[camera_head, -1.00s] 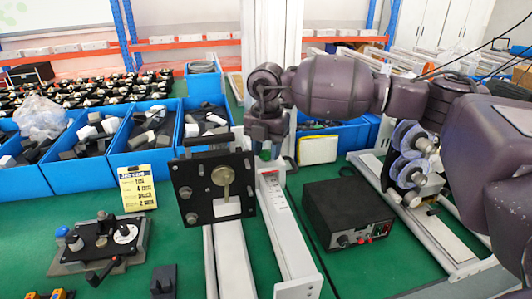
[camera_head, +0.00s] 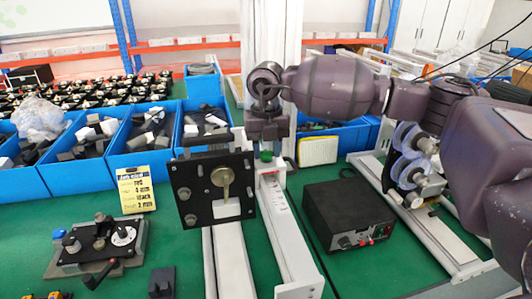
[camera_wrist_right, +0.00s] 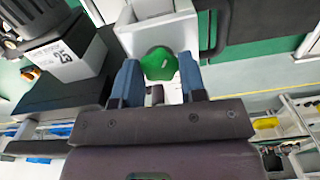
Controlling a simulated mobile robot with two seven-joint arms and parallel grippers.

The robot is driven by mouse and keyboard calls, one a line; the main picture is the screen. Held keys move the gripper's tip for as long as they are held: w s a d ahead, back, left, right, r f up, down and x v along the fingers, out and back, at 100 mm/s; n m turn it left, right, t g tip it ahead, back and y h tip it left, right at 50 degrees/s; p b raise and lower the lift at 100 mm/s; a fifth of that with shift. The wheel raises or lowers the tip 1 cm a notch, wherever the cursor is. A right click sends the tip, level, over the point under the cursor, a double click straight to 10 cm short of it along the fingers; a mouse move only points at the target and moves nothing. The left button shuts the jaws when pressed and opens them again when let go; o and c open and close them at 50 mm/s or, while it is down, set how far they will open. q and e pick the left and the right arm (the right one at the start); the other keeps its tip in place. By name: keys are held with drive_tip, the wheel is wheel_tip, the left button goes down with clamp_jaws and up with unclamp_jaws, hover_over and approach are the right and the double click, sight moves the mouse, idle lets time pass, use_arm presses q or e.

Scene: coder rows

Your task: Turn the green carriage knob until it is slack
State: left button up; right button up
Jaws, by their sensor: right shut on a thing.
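The green carriage knob (camera_head: 266,155) sits on top of the white carriage on the upright rail, right of the black plate with the brass lever (camera_head: 223,178). In the right wrist view the knob (camera_wrist_right: 160,63) is a lobed green cap between the blue-grey fingers of my right gripper (camera_wrist_right: 160,78). My right gripper (camera_head: 266,142) comes down onto the knob from above and is shut on it. The knob's lower part is hidden in the head view. My left gripper is not in view.
A black control box (camera_head: 348,214) stands to the right of the rail. Blue bins (camera_head: 80,170) with parts line the left back. A yellow card (camera_head: 136,190) and a grey fixture (camera_head: 100,247) are at the left. Some green table in front is clear.

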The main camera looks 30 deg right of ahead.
drive_tip(key=n, duration=0.4)
drive_tip(key=shift+b, duration=0.4)
drive_tip(key=n, duration=0.4)
drive_tip(key=shift+b, duration=0.4)
drive_tip(key=shift+n, duration=0.7)
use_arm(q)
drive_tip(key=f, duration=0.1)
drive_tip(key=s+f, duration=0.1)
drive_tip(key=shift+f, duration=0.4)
